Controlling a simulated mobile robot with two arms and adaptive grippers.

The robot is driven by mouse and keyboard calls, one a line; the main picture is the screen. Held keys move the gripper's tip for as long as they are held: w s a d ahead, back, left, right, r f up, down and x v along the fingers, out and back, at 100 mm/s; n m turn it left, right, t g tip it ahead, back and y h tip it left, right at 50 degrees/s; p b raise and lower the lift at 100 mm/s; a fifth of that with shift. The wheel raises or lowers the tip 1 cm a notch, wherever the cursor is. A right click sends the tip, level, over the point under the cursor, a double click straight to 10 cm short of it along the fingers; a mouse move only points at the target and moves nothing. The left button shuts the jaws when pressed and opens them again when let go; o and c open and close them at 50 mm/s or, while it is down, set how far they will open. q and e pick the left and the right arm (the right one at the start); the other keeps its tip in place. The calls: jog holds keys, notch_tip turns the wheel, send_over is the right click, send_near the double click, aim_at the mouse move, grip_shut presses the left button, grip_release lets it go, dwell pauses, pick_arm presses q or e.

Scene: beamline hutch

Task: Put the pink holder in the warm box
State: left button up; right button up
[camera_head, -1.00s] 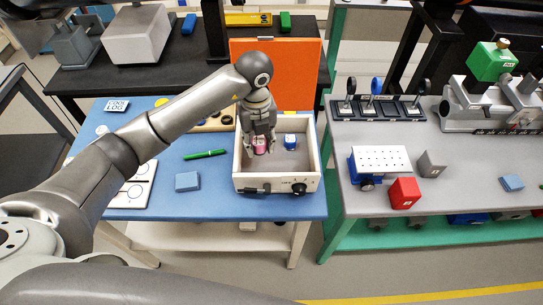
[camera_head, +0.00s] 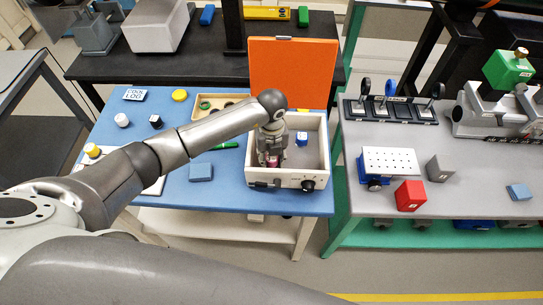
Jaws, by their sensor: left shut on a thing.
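The warm box is a white open box (camera_head: 316,133) with an orange lid (camera_head: 290,75) raised at its back, standing on the blue table. My left gripper (camera_head: 272,163) reaches down inside the box near its left front part. It is shut on the pink holder (camera_head: 272,164), of which only a small part shows between the fingers. I cannot tell whether the holder touches the box floor. A small blue and white holder (camera_head: 302,138) stands in the box to the right of the gripper. My right gripper is not in view.
A blue block (camera_head: 201,172) and a green pen (camera_head: 225,146) lie left of the box. A wooden tray (camera_head: 205,98) is behind my arm. The grey bench (camera_head: 460,185) on the right holds a red block (camera_head: 410,195) and optics.

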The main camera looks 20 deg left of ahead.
pick_arm(q)
jog(key=shift+f, duration=0.25)
jog(key=o, duration=1.1)
jog(key=shift+r, duration=0.1)
jog(key=shift+r, duration=0.3)
jog(key=shift+r+b, duration=2)
jog(key=shift+r, duration=3.95)
